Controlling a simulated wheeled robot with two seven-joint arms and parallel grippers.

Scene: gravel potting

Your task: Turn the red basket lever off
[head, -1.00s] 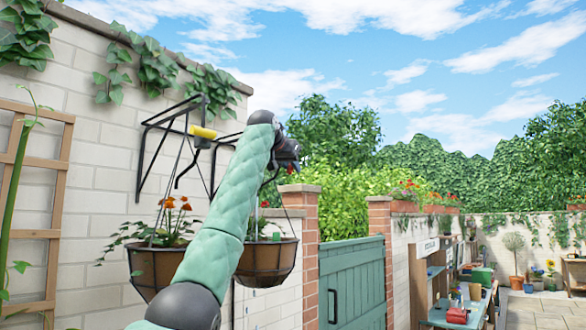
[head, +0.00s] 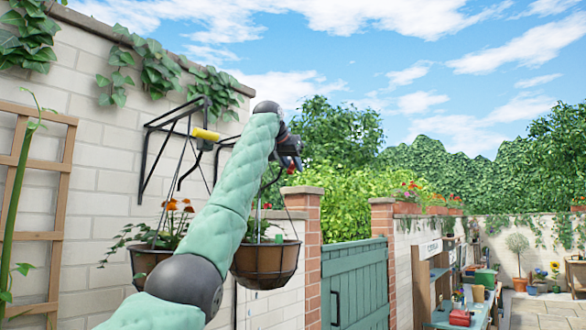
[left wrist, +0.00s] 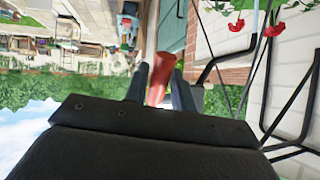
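The red lever (left wrist: 160,78) shows as a red bar between the two dark fingers of my left gripper (left wrist: 161,88) in the left wrist view. The bar is tilted, and I cannot tell whether both fingers press on it. In the head view the left gripper (head: 290,152) is up by the right hanging basket's bracket, largely behind my own wrist. The right basket (head: 266,262) hangs below, partly covered by my arm. My right gripper is in neither view.
A yellow lever (head: 206,135) sits on the left bracket (head: 148,150), above the left basket (head: 146,262). A pale brick wall (head: 95,180) stands close behind. A green gate (head: 352,285) and a workbench (head: 440,317) are to the right.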

